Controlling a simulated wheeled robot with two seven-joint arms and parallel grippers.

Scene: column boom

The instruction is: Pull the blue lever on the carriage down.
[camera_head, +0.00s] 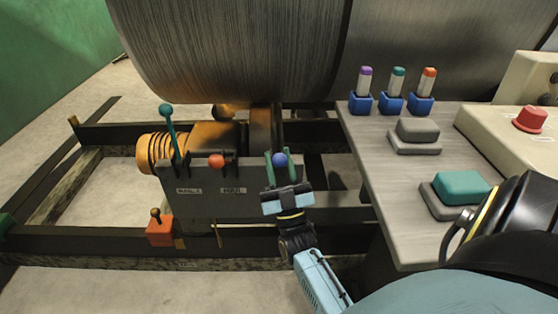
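The carriage (195,200) is a grey box with two labels on its front, low in the middle left of the head view. The blue lever's round knob (280,159) shows at the right end of the box; its stem is hidden behind my gripper. My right gripper (281,163) has its two green fingers spread, one on each side of the blue knob. The fingers look apart from the knob, though contact is hard to tell. A teal lever (167,115) stands upright at the left of the box, and an orange-red knob (216,161) sits between. My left gripper is not in view.
A large grey drum (235,50) stands behind, beside an orange motor-like part (180,145). Dark rails (90,243) run around the carriage. At right is a console table (375,150) with buttons and several capped sticks in blue holders. An orange box (159,232) sits on the front rail.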

